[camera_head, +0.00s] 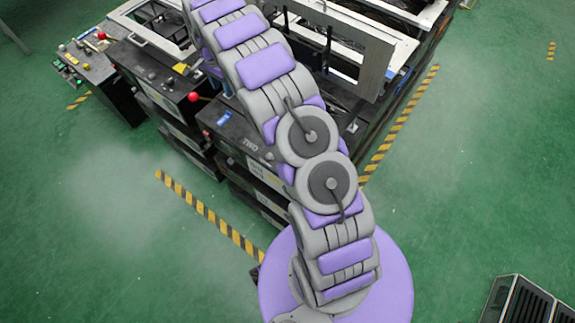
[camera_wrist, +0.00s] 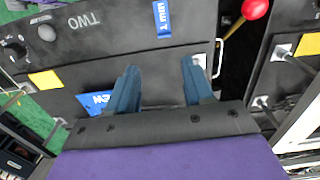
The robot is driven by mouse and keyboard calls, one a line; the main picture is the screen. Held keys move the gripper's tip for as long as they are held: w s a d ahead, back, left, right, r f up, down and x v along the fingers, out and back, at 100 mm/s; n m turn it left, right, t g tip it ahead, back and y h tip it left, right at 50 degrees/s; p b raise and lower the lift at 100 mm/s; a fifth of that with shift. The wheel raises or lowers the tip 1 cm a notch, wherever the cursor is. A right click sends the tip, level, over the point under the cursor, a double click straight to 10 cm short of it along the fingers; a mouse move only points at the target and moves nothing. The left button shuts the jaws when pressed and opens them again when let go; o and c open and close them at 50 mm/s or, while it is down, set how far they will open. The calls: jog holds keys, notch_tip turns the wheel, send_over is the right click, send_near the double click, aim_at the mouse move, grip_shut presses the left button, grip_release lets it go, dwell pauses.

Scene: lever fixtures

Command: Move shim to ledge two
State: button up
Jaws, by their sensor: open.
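In the wrist view my gripper (camera_wrist: 158,64) is open, its two blue-grey fingers apart with nothing visible between them. They are over a dark fixture panel (camera_wrist: 130,55) with a "TWO" label (camera_wrist: 78,22). A blue tag with white lettering (camera_wrist: 162,18) lies beyond the fingertips. A second blue piece (camera_wrist: 95,101) shows beside the left finger and is partly hidden by the gripper. I cannot tell which piece, if any, is the shim. The ledge itself is not clearly distinguishable.
A red ball knob (camera_wrist: 255,9) stands right of the fingers, near a dark gap between panels. Striped tape (camera_head: 205,211) edges the green floor, clear at left. A dark slatted box (camera_head: 525,300) sits lower right.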

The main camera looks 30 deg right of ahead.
jog(key=s+r+n, duration=0.5)
jog(key=s+r, duration=1.2)
jog(key=s, duration=0.4)
jog(key=s+a+r+n+g, duration=0.1)
jog(key=s+n, duration=0.3)
jog(key=s, duration=1)
jog(key=s+a+n, duration=0.1)
jog(key=s+n, duration=0.3)
jog(key=s, duration=1.1)
jog(key=shift+s+a+r+g, duration=0.25)
jog(key=shift+s+r+g, duration=0.05)
jog(key=shift+r+g, duration=0.1)
jog(key=shift+d, duration=0.1)
